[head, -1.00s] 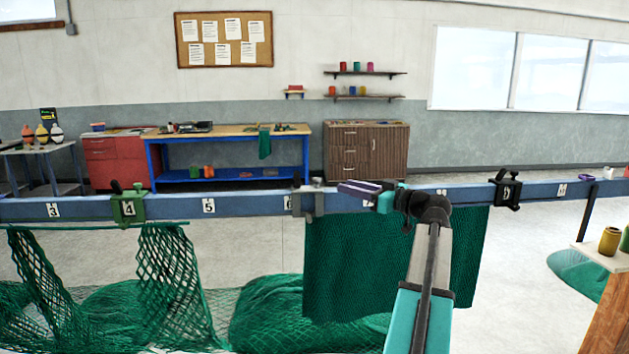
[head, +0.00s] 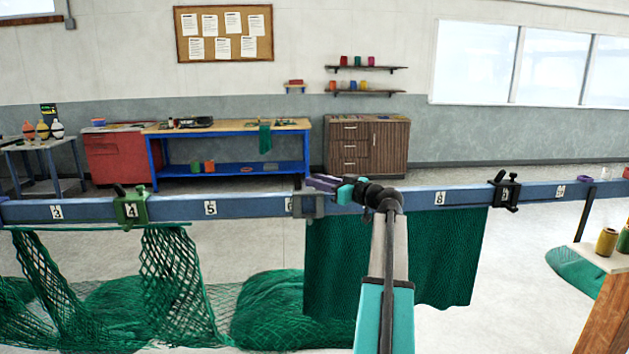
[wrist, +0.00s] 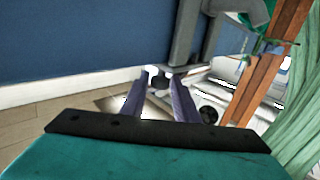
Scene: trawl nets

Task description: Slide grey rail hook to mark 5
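The grey rail hook (head: 306,206) sits on the blue rail over the mark 6 plate, partly covering it. Mark 5 (head: 210,208) is on the rail to its left. A green net panel hangs below the rail to the right of the hook. My gripper (head: 316,183) is at the top of the hook in the head view, pointing left. In the wrist view its purple fingers (wrist: 160,86) stand apart, with a dark round knob showing between their tips. Part of the grey hook (wrist: 184,38) shows just beyond them. I cannot tell whether the fingers touch it.
A green hook (head: 130,208) sits on the rail at mark 4. A black hook (head: 504,191) sits near mark 9. The rail between mark 5 and the grey hook is clear. Green netting (head: 275,310) lies on the floor below. A small table with spools stands at right.

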